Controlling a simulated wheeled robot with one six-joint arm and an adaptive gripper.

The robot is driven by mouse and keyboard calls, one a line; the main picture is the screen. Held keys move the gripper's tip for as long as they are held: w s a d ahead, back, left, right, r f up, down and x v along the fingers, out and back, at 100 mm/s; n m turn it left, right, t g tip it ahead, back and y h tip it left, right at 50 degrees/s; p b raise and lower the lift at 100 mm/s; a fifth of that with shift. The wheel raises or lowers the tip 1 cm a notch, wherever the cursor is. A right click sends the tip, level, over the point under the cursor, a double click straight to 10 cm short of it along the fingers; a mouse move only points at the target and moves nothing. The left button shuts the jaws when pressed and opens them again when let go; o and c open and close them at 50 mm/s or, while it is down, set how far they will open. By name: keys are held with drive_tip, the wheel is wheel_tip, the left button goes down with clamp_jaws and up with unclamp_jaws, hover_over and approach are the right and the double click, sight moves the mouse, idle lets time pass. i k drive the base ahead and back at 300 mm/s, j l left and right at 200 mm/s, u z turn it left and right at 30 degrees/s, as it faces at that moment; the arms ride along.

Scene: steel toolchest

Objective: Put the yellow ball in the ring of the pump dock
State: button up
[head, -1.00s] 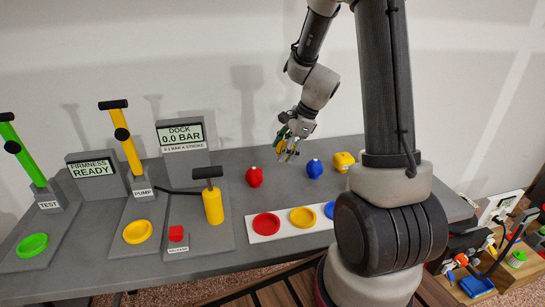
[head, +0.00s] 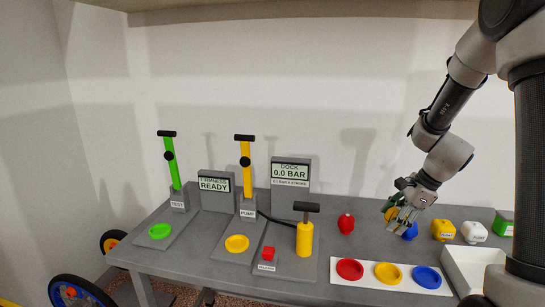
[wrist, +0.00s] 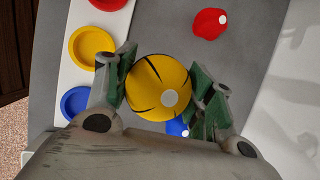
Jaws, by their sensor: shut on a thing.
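The yellow ball (wrist: 158,88) has dark seams and a pale round spot. My gripper (wrist: 160,92) is shut on it, with a green-padded finger on each side in the wrist view. In the head view my gripper (head: 397,213) holds the ball (head: 391,214) above the table, behind the coloured ring plate, and its fingers partly cover the ball. The pump dock's yellow ring (head: 237,244) lies on a grey base in front of the yellow-handled PUMP lever (head: 245,165), well to the left of my gripper. The ring looks empty. The dock display (head: 290,173) reads 0.0 BAR.
A red ball (head: 346,224) and a blue ball (head: 410,231) stand near my gripper. A white plate (head: 336,276) holds red, yellow and blue rings. The green TEST lever (head: 172,164) stands far left.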

sight(237, 244)
drive_tip(key=k, duration=0.15)
drive_tip(key=i+j+z, duration=0.25)
drive_tip(key=j+z, duration=0.25)
drive_tip(key=j, duration=0.15)
drive_tip(key=i+j+z, duration=0.25)
drive_tip(key=j, duration=0.15)
drive_tip(key=k, duration=0.1)
